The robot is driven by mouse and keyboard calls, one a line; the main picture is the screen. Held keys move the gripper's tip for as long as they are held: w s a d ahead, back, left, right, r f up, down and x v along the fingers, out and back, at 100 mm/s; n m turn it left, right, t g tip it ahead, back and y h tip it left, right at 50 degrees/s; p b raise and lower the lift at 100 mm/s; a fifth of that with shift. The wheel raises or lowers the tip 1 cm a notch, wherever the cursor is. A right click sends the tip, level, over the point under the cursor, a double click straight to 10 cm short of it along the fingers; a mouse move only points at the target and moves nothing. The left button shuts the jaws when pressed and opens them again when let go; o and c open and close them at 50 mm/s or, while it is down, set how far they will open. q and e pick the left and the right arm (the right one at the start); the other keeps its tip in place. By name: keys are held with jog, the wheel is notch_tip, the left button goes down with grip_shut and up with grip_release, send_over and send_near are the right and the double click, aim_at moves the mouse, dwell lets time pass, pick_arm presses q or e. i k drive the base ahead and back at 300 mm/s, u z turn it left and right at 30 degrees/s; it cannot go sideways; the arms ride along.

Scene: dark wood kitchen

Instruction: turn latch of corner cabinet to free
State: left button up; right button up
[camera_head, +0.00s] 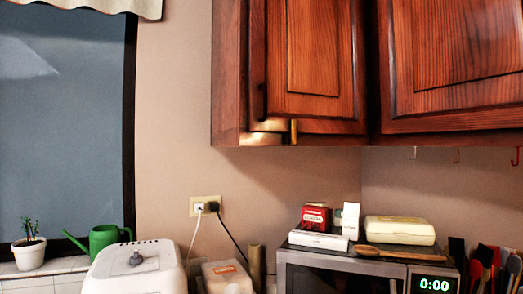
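The corner cabinet (318,60) is dark reddish wood and hangs high on the wall, with its left door closed as far as I can see. Brass-coloured latch hardware (268,125) sits at the lower left corner of that door, by the frame. I cannot tell the latch's exact turn position from here. Neither of my grippers is in view.
Below stand a microwave (335,268) with boxes and a wooden spoon on top, a white appliance (135,270), a green watering can (103,238) and a potted plant (29,252). Cords hang from a wall outlet (205,206). The space before the latch looks clear.

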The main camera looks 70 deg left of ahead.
aim_at(293, 123)
jog(key=u, duration=2.9)
jog(key=k, duration=0.2)
jog(key=z, duration=0.65)
